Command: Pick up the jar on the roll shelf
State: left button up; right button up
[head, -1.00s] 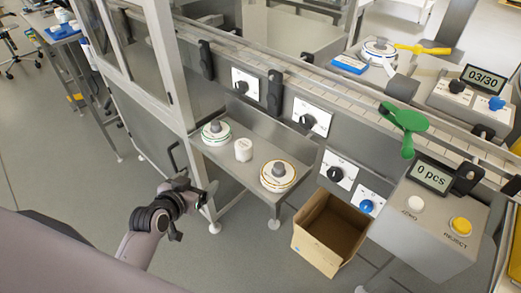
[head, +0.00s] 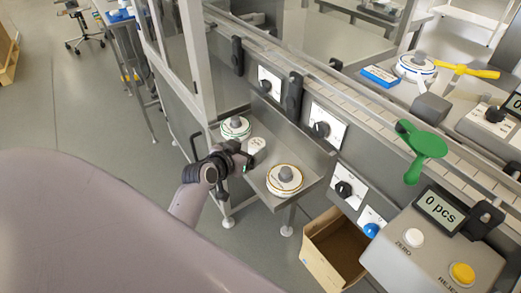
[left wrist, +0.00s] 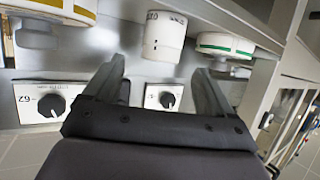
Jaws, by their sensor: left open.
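The small white jar (head: 257,146) stands upright on the metal roll shelf (head: 262,194), between a green-edged roll (head: 235,128) and an orange-edged roll (head: 285,180). My left gripper (head: 245,159) is at the shelf's near edge, close in front of the jar, and partly covers it in the head view. In the left wrist view the jar (left wrist: 165,37) shows in the upper middle, beyond the two spread fingers of my left gripper (left wrist: 157,80). Nothing is between the fingers. My right gripper is not in view.
The rolls stand close on both sides of the jar. Behind the shelf is a metal wall with dials. An open cardboard box (head: 313,262) and a grey scale console (head: 425,240) stand at the right. A glazed frame post (head: 197,60) rises at the left.

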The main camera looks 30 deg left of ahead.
aim_at(254, 146)
pick_arm(q)
jog(key=shift+b+x, duration=0.45)
jog(key=shift+x, duration=2.6)
jog(key=shift+a+f, duration=0.1)
jog(key=shift+s, duration=0.1)
jog(key=c, duration=1.1)
